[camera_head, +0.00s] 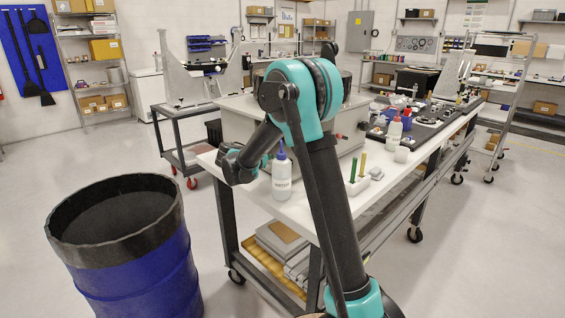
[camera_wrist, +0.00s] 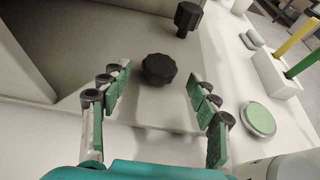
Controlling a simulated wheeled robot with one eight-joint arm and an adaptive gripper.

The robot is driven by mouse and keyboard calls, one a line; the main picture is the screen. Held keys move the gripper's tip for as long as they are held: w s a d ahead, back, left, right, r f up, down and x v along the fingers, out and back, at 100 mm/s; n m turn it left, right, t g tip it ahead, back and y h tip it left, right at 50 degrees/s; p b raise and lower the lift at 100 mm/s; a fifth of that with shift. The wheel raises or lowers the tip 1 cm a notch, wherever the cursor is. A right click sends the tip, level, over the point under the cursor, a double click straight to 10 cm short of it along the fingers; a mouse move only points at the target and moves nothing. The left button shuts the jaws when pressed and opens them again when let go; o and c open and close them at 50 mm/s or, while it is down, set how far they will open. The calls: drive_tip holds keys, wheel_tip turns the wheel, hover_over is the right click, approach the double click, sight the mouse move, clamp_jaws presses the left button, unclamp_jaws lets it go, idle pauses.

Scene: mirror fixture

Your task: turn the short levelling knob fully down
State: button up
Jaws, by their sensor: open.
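A short black lobed knob (camera_wrist: 159,68) sits low on a pale grey block (camera_wrist: 160,108) in the wrist view. A second black knob (camera_wrist: 187,17) stands taller on a stem, farther back and to the right. My gripper (camera_wrist: 158,82) is open, with its green-padded fingers on either side of the short knob's near side. Gaps show between both fingers and the knob, and nothing is held. In the head view my arm reaches down to the left of the bench, and my fingers and both knobs cannot be made out there.
A squeeze bottle (camera_head: 282,178) stands on the white bench (camera_head: 320,208) near my arm. A white holder (camera_wrist: 275,72) with a yellow and a green stick is to the right, near a round green-topped disc (camera_wrist: 258,118). A blue barrel (camera_head: 140,265) stands on the floor at left.

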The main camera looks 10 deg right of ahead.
drive_tip(key=shift+x, duration=1.15)
drive_tip(key=c, duration=1.2)
drive_tip(key=shift+o, duration=0.2)
drive_tip(key=shift+w+a+m+g+h, duration=0.15)
drive_tip(key=shift+m+g+h, duration=0.2)
drive_tip(key=shift+m+g, duration=0.25)
drive_tip(key=shift+w+a+m+g+h, duration=0.1)
drive_tip(key=shift+m+g+h, duration=0.25)
drive_tip(key=shift+m+g, duration=0.25)
drive_tip(key=shift+w+m+g+h, duration=0.2)
drive_tip(key=shift+m+g+h, duration=0.05)
drive_tip(key=shift+m+g, duration=0.8)
drive_tip(key=shift+w+m+g+h, duration=0.25)
drive_tip(key=shift+m+g, duration=0.6)
drive_tip(key=shift+g, duration=0.3)
drive_tip(key=shift+s, duration=0.1)
